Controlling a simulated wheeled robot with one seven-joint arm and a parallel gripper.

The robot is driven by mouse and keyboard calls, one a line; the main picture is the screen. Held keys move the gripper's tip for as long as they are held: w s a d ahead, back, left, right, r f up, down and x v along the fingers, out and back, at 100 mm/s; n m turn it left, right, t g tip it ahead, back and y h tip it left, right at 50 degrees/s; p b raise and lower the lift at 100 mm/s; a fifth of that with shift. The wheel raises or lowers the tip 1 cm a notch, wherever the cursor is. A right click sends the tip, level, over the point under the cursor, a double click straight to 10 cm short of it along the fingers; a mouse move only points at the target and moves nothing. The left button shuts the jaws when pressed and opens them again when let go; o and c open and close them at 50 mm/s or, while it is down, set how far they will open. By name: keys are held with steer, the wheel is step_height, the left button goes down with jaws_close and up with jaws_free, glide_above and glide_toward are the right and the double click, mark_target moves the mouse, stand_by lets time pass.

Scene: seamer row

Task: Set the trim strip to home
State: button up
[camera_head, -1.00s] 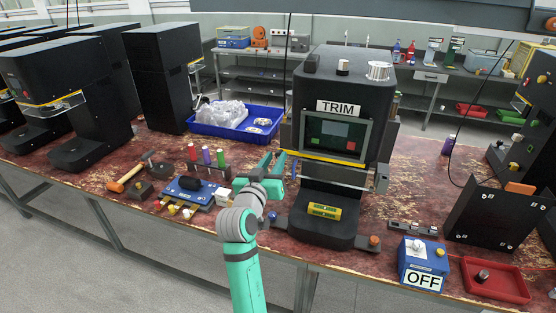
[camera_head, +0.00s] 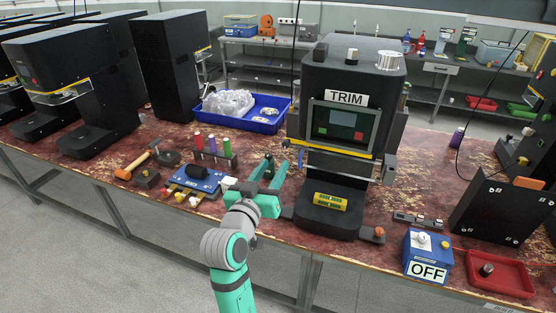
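The black machine with the TRIM sign (camera_head: 346,98) stands upright right of centre, with a dark screen showing a green and a red patch. A small grey strip with knobs (camera_head: 418,221) lies on the bench to the machine's right. I cannot tell which part is the trim strip. My gripper (camera_head: 274,172) is left of the machine's lower front, fingers apart, with nothing visible held. The arm hides part of the bench.
A blue box marked OFF (camera_head: 415,246) and a red tray (camera_head: 497,270) are at the right front. A blue tray (camera_head: 262,126) with clear bags is behind. A blue fixture (camera_head: 194,186), several coloured-handled tools and a hammer (camera_head: 138,165) lie to the left.

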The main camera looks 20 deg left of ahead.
steer(key=shift+s, duration=0.65)
